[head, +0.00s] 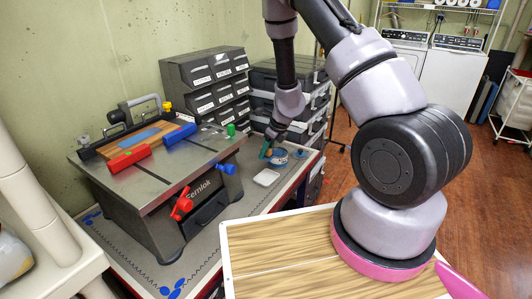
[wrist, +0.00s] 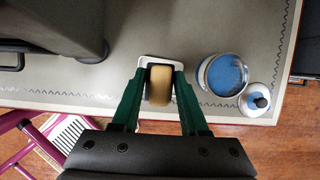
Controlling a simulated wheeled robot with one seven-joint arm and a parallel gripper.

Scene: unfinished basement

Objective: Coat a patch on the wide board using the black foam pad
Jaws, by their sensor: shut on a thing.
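My gripper (head: 266,151), with green fingers, is low over the far part of the bench. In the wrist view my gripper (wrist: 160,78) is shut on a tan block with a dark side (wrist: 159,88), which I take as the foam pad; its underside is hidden. A small white tray (head: 266,177) shows beyond the pad, its rim (wrist: 147,61) partly covered; contact cannot be told. An open can of blue paint (head: 280,156) stands beside it, also in the wrist view (wrist: 226,75). A wooden board with a blue area (head: 152,135) lies on the grey work stand.
A white-capped bottle (wrist: 257,99) stands by the can near the bench edge. The grey stand (head: 150,182) carries a red clamp block (head: 128,159) and a blue one (head: 180,134). Black drawer cabinets (head: 207,82) stand behind.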

